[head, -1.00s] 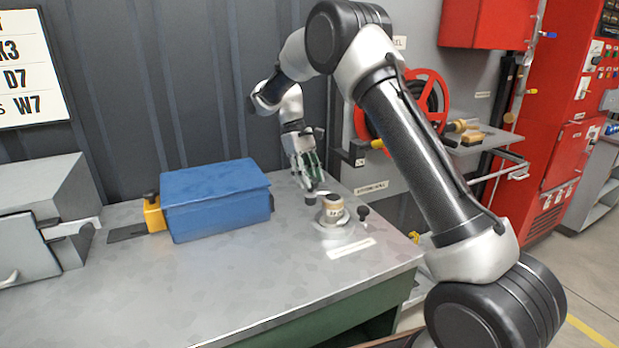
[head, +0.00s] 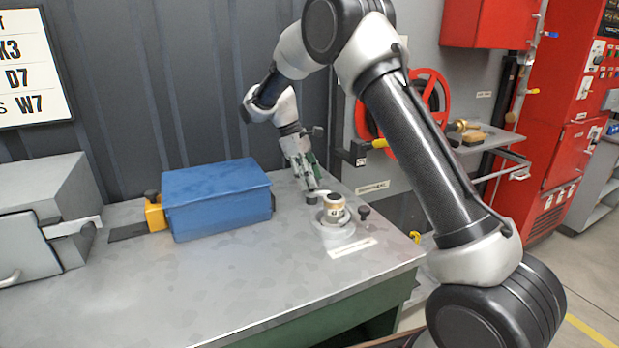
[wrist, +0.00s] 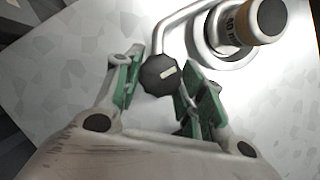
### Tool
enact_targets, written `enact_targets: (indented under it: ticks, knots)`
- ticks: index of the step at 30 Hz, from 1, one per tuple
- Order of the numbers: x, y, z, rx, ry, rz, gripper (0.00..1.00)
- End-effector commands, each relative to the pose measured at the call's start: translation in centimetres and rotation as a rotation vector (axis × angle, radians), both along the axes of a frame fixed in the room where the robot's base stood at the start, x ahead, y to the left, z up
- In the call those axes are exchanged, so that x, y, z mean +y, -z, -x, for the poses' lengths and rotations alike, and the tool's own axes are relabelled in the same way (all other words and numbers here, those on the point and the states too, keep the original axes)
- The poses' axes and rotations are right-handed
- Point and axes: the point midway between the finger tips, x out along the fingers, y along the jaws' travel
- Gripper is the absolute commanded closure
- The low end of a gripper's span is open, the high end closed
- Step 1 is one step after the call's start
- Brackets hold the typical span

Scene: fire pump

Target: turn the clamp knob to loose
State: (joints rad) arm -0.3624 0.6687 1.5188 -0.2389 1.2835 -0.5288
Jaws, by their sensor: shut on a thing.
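A black faceted knob (wrist: 160,75) with a pale mark sits at the end of a bent silver arm (wrist: 178,27) beside a round clamp fixture. In the head view this knob (head: 311,198) is small, at the fixture's left side. My gripper (wrist: 161,84) has its green-padded fingers on both sides of the knob, shut on it. In the head view my gripper (head: 310,187) reaches down to the knob from behind. The knob's underside is hidden.
Another black knob (head: 363,210) stands at the fixture's right. A blue box (head: 216,200) with a yellow block (head: 154,213) lies left on the metal bench (head: 230,290). A red hose reel (head: 428,82) hangs behind. The bench front is clear.

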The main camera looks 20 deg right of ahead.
Motion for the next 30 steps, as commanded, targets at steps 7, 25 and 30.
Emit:
enact_targets:
  ticks: [7, 25, 30]
  knots:
    - [0.0, -0.1, -0.1, -0.003, -0.001, 0.0, 0.84]
    - [0.5, -1.5, -0.4, -0.003, 0.0, 0.0, 0.38]
    - [1.8, -4.9, -1.2, -0.004, -0.001, -0.002, 0.38]
